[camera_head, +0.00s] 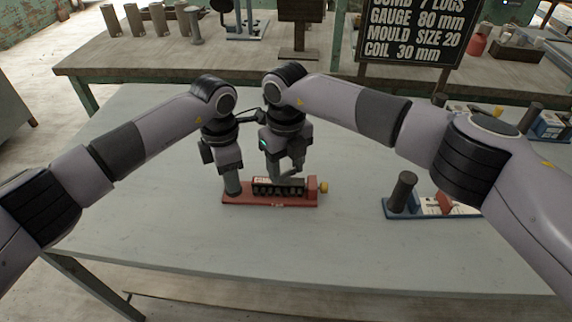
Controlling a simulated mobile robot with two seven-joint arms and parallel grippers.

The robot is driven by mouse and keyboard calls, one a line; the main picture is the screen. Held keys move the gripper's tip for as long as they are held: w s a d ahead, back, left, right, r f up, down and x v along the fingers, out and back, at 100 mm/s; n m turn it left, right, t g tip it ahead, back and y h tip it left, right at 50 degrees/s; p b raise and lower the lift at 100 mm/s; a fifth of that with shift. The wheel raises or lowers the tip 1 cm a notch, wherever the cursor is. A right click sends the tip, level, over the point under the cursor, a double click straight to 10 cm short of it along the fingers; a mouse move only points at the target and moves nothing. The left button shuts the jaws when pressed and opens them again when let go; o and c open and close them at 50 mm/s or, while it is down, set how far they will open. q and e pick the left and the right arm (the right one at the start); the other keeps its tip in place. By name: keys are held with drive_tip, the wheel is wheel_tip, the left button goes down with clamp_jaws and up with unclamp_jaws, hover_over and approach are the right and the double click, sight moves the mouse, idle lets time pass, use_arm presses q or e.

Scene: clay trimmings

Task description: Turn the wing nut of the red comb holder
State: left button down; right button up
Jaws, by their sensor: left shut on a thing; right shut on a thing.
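The red comb holder (268,200) lies on the grey table in the middle of the head view. It carries a dark toothed comb (278,190), a grey post (232,187) at its left end and a yellow knob (323,187) at its right end. I cannot make out a wing nut for certain. My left gripper (230,172) points down and is shut on the top of the grey post. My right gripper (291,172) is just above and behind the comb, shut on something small. Its fingers and the comb hide what it grips.
A blue-based holder (405,211) with a dark post stands to the right, partly behind my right arm. More such holders stand at the far right. A dark sign (415,30) stands behind. The table (190,235) is clear in front of the red holder.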

sight(286, 171)
drive_tip(key=o, duration=1.1)
drive_tip(key=shift+c, duration=0.2)
drive_tip(key=shift+r, duration=0.15)
wheel_tip(286, 171, up, 12)
use_arm(q)
drive_tip(key=c, duration=0.7)
unclamp_jaws()
drive_tip(key=shift+o, duration=0.2)
drive_tip(key=shift+r, duration=0.15)
